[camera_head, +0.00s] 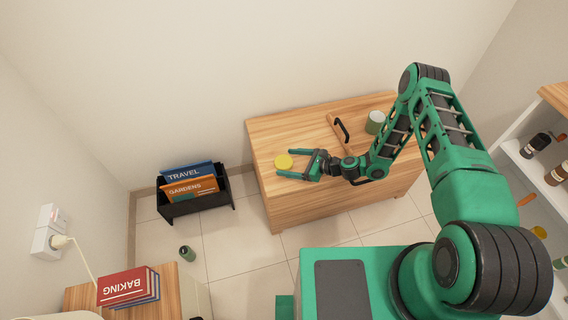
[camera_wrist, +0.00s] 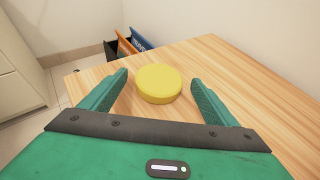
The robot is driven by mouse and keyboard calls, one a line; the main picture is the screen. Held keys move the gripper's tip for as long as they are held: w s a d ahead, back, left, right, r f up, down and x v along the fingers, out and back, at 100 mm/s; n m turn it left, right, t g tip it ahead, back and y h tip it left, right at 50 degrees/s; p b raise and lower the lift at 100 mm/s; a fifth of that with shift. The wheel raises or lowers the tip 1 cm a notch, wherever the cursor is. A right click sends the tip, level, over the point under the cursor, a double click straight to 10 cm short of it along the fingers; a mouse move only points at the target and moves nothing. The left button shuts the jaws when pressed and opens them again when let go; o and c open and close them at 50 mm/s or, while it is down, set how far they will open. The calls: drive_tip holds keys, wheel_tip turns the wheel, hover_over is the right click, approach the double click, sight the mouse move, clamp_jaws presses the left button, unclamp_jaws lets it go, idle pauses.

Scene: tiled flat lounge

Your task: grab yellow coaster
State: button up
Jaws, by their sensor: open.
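The yellow coaster (camera_head: 284,161) is a small round disc lying flat near the left end of the wooden cabinet top (camera_head: 300,130). It also shows in the wrist view (camera_wrist: 158,83), thick and plain yellow. My gripper (camera_head: 283,162) is open, with green fingers. In the wrist view, my gripper (camera_wrist: 158,88) has one finger to each side of the coaster, with visible gaps on both sides. The coaster lies between and slightly beyond the fingertips. I cannot tell the exact height of the fingers above the wood.
A black rack (camera_head: 195,203) with books is on the floor at left. A red book stack (camera_head: 127,286) sits at lower left. Shelves (camera_head: 540,165) stand at far right.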

drive_tip(key=shift+w+a+f, duration=0.15)
drive_tip(key=shift+a, duration=0.25)
drive_tip(key=c, duration=1.2)
drive_tip(key=shift+o, duration=0.2)
